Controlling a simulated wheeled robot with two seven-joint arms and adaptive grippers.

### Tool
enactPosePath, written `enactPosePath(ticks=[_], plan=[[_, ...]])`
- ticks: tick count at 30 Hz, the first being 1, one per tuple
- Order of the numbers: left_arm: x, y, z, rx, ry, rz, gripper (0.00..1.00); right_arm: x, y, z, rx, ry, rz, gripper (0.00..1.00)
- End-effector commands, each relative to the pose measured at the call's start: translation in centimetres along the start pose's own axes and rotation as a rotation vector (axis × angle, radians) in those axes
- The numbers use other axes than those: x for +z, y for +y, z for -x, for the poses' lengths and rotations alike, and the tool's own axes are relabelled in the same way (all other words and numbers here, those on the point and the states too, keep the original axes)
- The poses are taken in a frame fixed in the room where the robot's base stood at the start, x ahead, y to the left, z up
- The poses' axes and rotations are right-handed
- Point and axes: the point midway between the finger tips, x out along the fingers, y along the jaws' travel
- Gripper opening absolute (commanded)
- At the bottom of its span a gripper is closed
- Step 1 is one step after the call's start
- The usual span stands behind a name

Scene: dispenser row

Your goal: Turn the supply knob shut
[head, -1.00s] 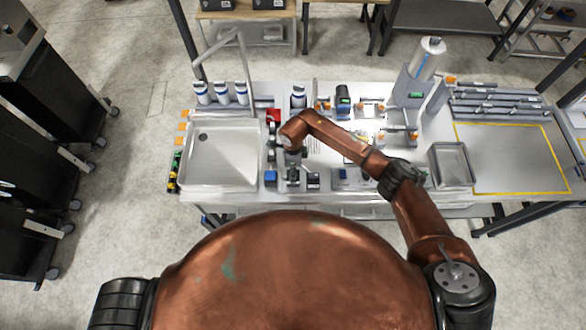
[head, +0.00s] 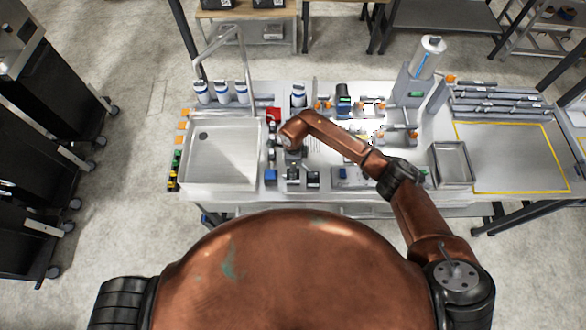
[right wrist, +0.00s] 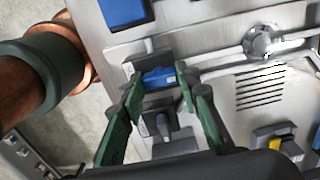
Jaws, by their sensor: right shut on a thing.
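In the right wrist view, a blue knob (right wrist: 158,78) sits on a dark mount on the pale bench panel. My right gripper (right wrist: 160,76) has its green fingers on either side of it and is shut on it. Which fixture is the supply knob cannot be read from any label. In the head view my right gripper (head: 294,153) is below the copper wrist, mostly hidden, behind the front row of small fixtures. My left gripper is not in view.
A dark switch block (right wrist: 172,138) stands close beside the fingers. A grey round valve on pipes (right wrist: 263,41) and a yellow-handled fixture (right wrist: 279,143) are nearby. A blue block (head: 270,177) and the sink (head: 218,170) lie to the left. A metal tray (head: 452,165) is to the right.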

Motion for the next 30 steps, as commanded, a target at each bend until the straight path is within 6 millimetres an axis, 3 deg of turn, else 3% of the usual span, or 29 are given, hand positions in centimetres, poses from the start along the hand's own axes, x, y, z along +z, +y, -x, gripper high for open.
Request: enactPosePath(ticks=[11,30], plan=[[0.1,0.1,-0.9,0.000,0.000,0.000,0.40,-0.1,-0.1,-0.1,-0.002,0.001,-0.094,0.06],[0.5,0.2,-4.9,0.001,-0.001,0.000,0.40,-0.1,-0.1,-0.2,-0.002,0.002,-0.659,0.06]])
